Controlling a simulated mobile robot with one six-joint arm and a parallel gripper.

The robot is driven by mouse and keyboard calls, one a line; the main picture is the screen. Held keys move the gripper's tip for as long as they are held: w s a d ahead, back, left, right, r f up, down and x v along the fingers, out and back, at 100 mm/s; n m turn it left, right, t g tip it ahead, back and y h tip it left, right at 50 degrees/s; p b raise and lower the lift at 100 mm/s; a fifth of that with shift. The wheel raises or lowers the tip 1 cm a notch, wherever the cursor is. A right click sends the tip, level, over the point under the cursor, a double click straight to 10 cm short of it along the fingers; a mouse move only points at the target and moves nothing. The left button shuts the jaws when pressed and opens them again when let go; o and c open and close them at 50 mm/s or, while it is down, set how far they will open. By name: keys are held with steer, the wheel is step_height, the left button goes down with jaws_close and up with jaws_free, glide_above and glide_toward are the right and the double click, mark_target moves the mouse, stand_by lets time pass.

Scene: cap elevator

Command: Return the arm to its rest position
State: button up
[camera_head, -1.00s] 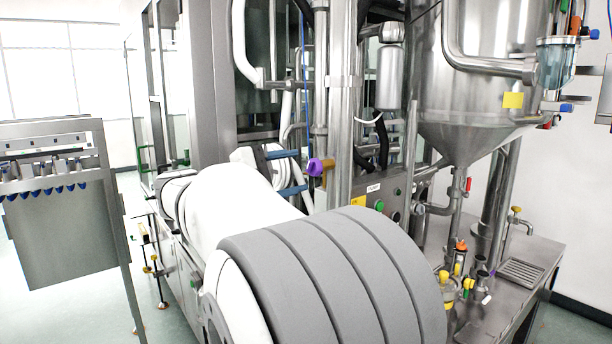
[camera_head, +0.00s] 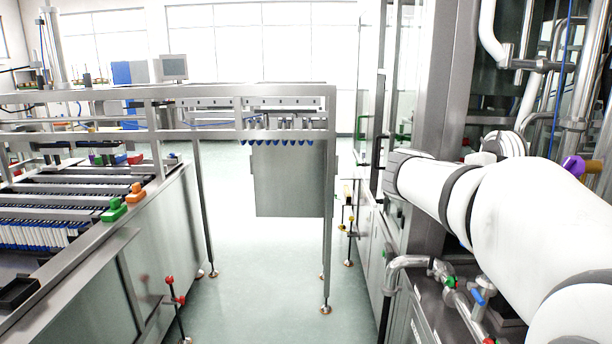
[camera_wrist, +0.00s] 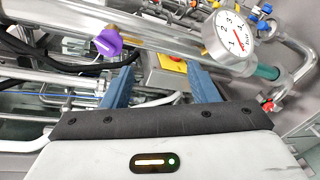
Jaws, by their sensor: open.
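My gripper (camera_wrist: 162,85) shows in the wrist view as two blue fingers standing well apart, with nothing between them. A purple knob (camera_wrist: 107,43) on a steel pipe is beyond the left finger, and a yellow box with a red button (camera_wrist: 172,64) lies behind the gap. My white arm reaches across the right side of the head view, close to the machine. My gripper's fingers cannot be made out there. The purple knob (camera_head: 573,166) shows at the right edge, just above my arm.
A round pressure gauge (camera_wrist: 229,36) and pipes are close by in the wrist view. In the head view, a steel conveyor frame (camera_head: 95,262) stands left, a hanging panel (camera_head: 290,180) in the middle, and valve pipes (camera_head: 405,262) below my arm. Open floor (camera_head: 262,275) lies between.

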steer(key=s+a+f+m+t+y, duration=0.2)
steer(key=s+a+f+y, duration=0.3)
steer(key=a+f, duration=0.7)
steer(key=s+a+f+m+t+y, duration=0.2)
steer(key=s+a+f+y, duration=0.3)
steer(key=a+f+y, duration=0.5)
step_height(320, 180, down, 2)
steer(key=a, duration=0.2)
steer(key=shift+s+a+f+y, duration=0.2)
steer(key=shift+a+y, duration=0.1)
steer(key=shift+a, duration=0.05)
